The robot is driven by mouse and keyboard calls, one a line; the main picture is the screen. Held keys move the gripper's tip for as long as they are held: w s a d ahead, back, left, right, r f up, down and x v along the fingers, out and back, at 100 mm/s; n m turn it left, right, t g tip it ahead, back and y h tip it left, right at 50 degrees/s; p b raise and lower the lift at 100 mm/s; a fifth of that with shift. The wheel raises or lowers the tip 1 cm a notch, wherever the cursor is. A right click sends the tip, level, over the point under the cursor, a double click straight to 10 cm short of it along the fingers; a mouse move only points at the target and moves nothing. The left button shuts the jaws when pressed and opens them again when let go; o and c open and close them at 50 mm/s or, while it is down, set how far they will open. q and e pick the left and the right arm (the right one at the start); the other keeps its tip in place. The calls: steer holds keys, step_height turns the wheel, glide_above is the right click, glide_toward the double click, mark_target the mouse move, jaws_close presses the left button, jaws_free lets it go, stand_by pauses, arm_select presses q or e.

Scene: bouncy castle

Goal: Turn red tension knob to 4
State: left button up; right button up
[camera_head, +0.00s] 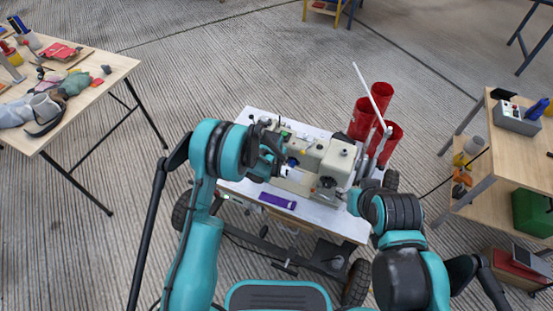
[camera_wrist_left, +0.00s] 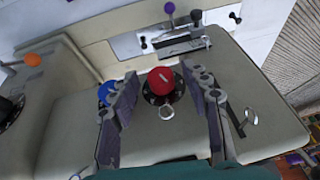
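The red tension knob (camera_wrist_left: 161,79) sits on a dark round dial on the beige sewing machine (camera_head: 313,158). A pale mark shows on its face; the dial's numbers are too small to read. In the left wrist view, my left gripper (camera_wrist_left: 160,86) is open, with one finger on each side of the red knob and gaps between. In the head view, my left gripper (camera_head: 284,170) is at the left part of the machine and hides the red knob. My right gripper (camera_head: 352,204) is by the machine's right end, its fingers too small to read.
A blue knob (camera_wrist_left: 105,93) is partly behind the left-hand finger, and an orange knob (camera_wrist_left: 33,60) is further left. Red cylinders (camera_head: 363,119) stand behind the machine. A purple object (camera_head: 278,200) lies on the white cart top (camera_head: 335,225).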

arm_select(q)
steer(key=v, duration=1.2)
steer(key=x, duration=1.2)
steer(key=shift+w, duration=0.15)
jaws_close()
